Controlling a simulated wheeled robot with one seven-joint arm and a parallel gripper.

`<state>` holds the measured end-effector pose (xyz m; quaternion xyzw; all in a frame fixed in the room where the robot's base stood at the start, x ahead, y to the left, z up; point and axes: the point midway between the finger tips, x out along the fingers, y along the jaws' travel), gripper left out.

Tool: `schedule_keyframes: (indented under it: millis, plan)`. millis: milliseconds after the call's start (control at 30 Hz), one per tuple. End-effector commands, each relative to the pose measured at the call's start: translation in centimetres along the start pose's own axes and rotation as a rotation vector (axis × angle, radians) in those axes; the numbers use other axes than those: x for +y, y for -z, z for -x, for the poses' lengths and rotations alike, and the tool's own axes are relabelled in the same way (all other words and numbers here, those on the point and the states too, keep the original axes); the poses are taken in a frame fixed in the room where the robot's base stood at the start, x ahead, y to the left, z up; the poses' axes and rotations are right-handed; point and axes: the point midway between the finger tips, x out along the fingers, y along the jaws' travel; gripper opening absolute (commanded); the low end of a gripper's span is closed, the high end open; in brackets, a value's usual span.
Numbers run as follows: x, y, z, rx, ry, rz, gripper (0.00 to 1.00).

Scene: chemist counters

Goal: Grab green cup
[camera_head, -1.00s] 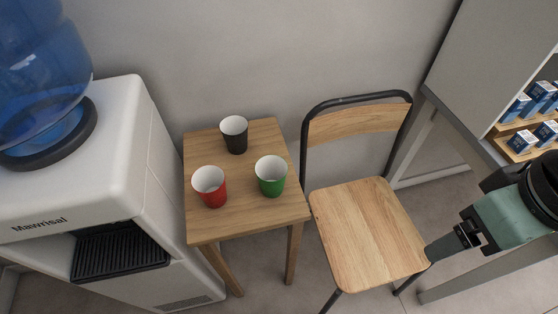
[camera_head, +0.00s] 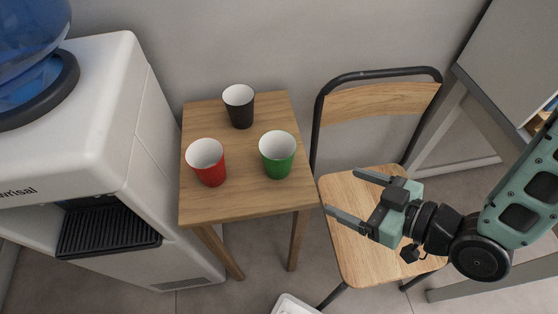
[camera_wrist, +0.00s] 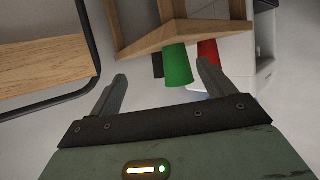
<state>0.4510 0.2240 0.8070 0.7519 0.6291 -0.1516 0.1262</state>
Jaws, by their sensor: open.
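The green cup (camera_head: 277,157) stands upright and empty at the right side of the small wooden table (camera_head: 245,205). In the wrist view the green cup (camera_wrist: 177,66) shows beyond my fingers, between them and nearer the right one. My gripper (camera_head: 341,194) is open and empty, in front of the chair and to the right of the table, apart from the cup. Its two fingers also show spread in the wrist view (camera_wrist: 162,85).
A red cup (camera_head: 208,163) stands left of the green cup and a black cup (camera_head: 239,108) behind it. A water dispenser (camera_head: 100,110) stands left of the table. A wooden chair (camera_head: 375,215) with a dark metal frame is to the right. A white object (camera_head: 294,305) lies low in front.

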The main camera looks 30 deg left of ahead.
Motion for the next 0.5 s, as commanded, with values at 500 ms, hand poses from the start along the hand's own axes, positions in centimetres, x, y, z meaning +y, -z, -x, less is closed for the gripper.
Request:
schedule_keyframes:
  millis: [500]
  plan:
    - [-3.0,-1.5,1.1,0.397,0.004,-0.113,0.82]
